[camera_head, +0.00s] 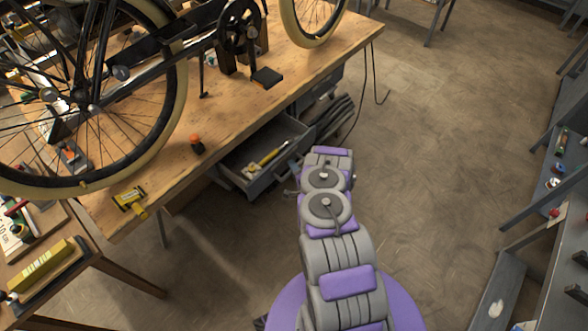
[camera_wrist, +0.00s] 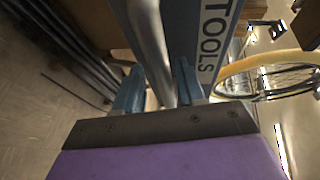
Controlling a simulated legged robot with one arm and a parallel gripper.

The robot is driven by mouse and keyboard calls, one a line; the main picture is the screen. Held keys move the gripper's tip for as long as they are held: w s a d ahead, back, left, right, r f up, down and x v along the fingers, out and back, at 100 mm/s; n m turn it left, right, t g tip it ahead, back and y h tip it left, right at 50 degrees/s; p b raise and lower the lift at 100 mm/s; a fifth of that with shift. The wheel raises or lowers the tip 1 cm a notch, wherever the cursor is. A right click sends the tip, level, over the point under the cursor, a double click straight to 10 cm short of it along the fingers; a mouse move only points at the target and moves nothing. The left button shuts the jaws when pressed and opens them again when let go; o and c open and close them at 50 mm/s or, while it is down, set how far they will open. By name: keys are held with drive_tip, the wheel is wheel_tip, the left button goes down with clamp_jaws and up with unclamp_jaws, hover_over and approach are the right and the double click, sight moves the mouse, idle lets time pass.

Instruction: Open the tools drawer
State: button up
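The tools drawer (camera_head: 262,184) is pulled partly out from under the wooden workbench, and its inside shows in the head view. A yellow-handled tool (camera_head: 268,156) lies in it. In the wrist view the blue-grey drawer front (camera_wrist: 205,20) bears the label "TOOLS". Its metal bar handle (camera_wrist: 150,38) runs between the two blue fingers of my gripper (camera_wrist: 160,90). The fingers appear closed against the bar on both sides. In the head view my arm's end is beside the drawer's front, and my fingers are mostly hidden.
The workbench (camera_head: 235,103) carries a bicycle (camera_head: 165,95), an orange-topped item (camera_head: 197,144) and a yellow tool (camera_head: 130,200). Dark bars or tubes (camera_head: 335,115) are beside the drawer. Grey shelving (camera_head: 535,215) stands at the right. The floor (camera_head: 440,150) between is clear.

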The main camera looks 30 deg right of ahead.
drive_tip(key=shift+r, duration=0.15)
drive_tip(key=shift+s, duration=0.15)
drive_tip(key=s+r+p, duration=0.3)
drive_tip(key=s+p, duration=0.3)
drive_tip(key=s, duration=1)
drive_tip(key=shift+s+a, duration=0.35)
